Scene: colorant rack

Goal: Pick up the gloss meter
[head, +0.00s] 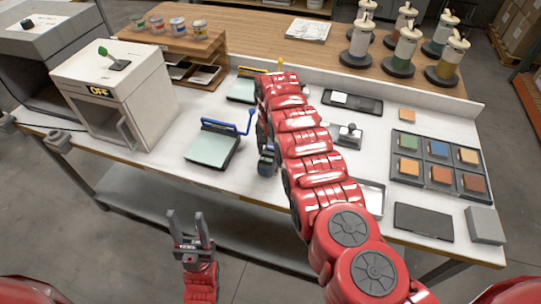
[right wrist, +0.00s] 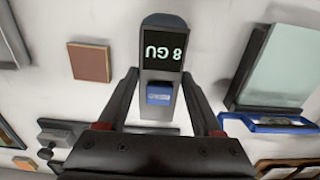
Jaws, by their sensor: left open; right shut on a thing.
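The gloss meter (right wrist: 160,88) is a grey device with a rounded end, a dark display reading "8 GU" upside down, and a blue button. In the right wrist view my right gripper (right wrist: 160,76) is shut on it, one finger on each side. In the head view the gloss meter (head: 267,163) shows in part at the end of my right arm, over the white bench; the arm hides much of the gripper. I cannot tell whether it touches the bench. My left gripper (head: 191,225) is open and empty, in front of the bench edge.
A pale panel with a blue clamp and handle (head: 213,145) lies left of the gloss meter. A white box marked OFF (head: 115,92) stands further left. A dark tray of coloured tiles (head: 407,181) and a black plate (head: 424,222) lie right. Dispensers (head: 402,50) stand behind.

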